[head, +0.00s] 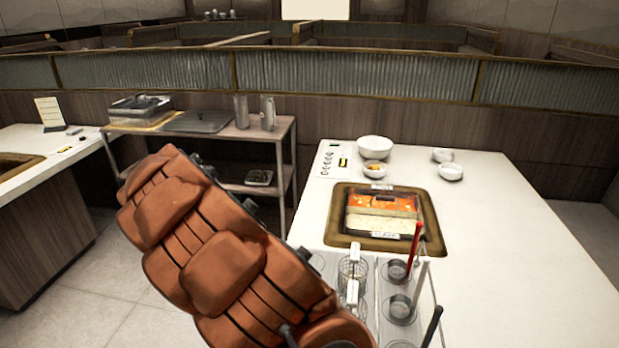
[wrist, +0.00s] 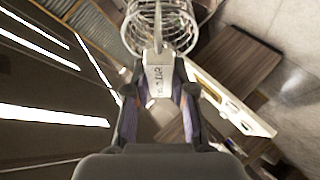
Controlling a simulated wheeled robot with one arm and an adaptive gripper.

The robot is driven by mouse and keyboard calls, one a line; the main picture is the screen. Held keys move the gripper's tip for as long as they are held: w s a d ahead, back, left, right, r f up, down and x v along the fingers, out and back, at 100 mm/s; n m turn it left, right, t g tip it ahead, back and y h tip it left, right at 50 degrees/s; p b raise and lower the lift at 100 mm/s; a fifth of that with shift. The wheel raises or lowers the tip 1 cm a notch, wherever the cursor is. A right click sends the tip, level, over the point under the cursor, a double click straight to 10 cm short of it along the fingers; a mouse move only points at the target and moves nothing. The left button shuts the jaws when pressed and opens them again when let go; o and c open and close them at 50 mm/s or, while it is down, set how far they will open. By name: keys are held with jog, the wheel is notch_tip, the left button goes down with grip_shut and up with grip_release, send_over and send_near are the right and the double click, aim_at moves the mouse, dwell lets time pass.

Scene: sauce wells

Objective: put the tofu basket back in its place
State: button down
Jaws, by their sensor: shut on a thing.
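In the wrist view my gripper (wrist: 160,105) is shut on the white labelled handle (wrist: 158,76) of a wire basket (wrist: 160,25). The label's lettering is too small to read surely. The basket's round wire body is beyond the fingertips at the top of the picture, clear of any surface there. In the head view my brown arm covers the lower middle, and neither the gripper nor the held basket shows. Two other wire baskets with white handles, a far one (head: 352,268) and a near one (head: 352,300), stand in the rack at the counter's front left.
Beside those baskets are round wells with a red-handled ladle (head: 413,245), a pale-handled one (head: 419,283) and a black-handled one (head: 433,325). Behind is a framed food pan (head: 340,220). White bowls (head: 374,148) stand further back. The counter's right side (head: 520,250) is clear.

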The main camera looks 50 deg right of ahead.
jog(key=s+d+r+m+g+y+b, duration=0.1)
jog(key=s+d+r+m+g+y, duration=0.2)
jog(key=s+d, duration=0.85)
jog(key=s+d+m+g+y+b, duration=0.1)
jog(key=s+d+m+g+y, duration=0.2)
jog(key=s+d, duration=0.9)
jog(key=s+a+f+b, duration=0.1)
jog(key=f+b, duration=0.3)
jog(key=f, duration=0.4)
jog(key=s+a+f+g+b, duration=0.1)
jog(key=f+b, duration=0.3)
jog(key=f, duration=0.5)
jog(key=shift+s+a+f+h, duration=0.3)
jog(key=shift+s+a+h, duration=0.15)
jog(key=shift+s, duration=0.2)
jog(key=shift+a+f+b, duration=0.1)
jog(key=shift+f+b, duration=0.45)
jog(key=shift+b, duration=0.05)
jog(key=c, duration=0.9)
grip_release()
jog(key=shift+r, duration=0.1)
